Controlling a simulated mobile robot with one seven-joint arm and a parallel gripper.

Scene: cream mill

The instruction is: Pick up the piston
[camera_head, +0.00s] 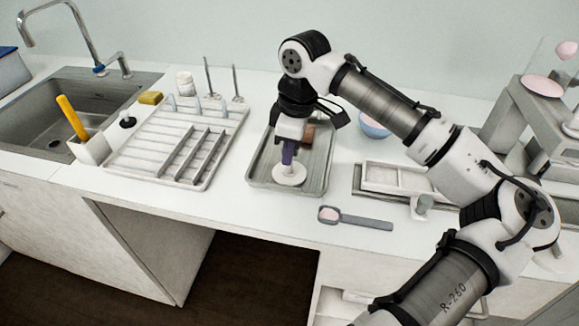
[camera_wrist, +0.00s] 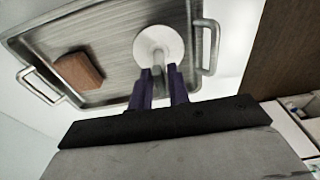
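The piston (camera_head: 289,175) is a white round disc with a short upright stem. It stands at the front of a grey metal tray (camera_head: 260,178). In the wrist view the piston (camera_wrist: 159,43) lies near the tray's edge, with its stem pointing toward my gripper. My gripper (camera_head: 288,160) points down just above the disc. In the wrist view its two purple fingers (camera_wrist: 159,74) are apart, with the end of the stem at the gap between their tips. Contact with the stem cannot be made out.
A brown block (camera_wrist: 78,70) lies in the same tray, behind the piston. A slotted white rack (camera_head: 150,165) stands to the left. A grey scoop (camera_head: 355,218) lies in front at the right, near a shallow tray (camera_head: 395,178). A sink (camera_head: 60,110) is at far left.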

